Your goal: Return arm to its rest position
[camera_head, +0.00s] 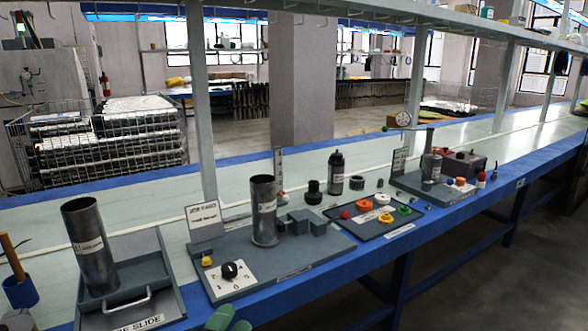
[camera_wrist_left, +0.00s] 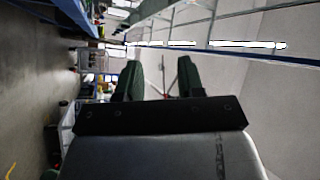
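My left gripper (camera_head: 230,320) shows only as two green fingertips at the bottom edge of the head view, in front of the table's blue front edge. In the left wrist view, its two dark green fingers (camera_wrist_left: 159,72) stand apart with nothing between them. The rest of the left arm is hidden below the head view. My right gripper is in neither view.
A grey tube (camera_head: 90,245) stands on a tray with a handle at left. Another tube (camera_head: 264,212) stands on a grey plate with a numbered dial (camera_head: 230,272). A dark tray (camera_head: 372,230) holds coloured parts. Floor at lower right is clear.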

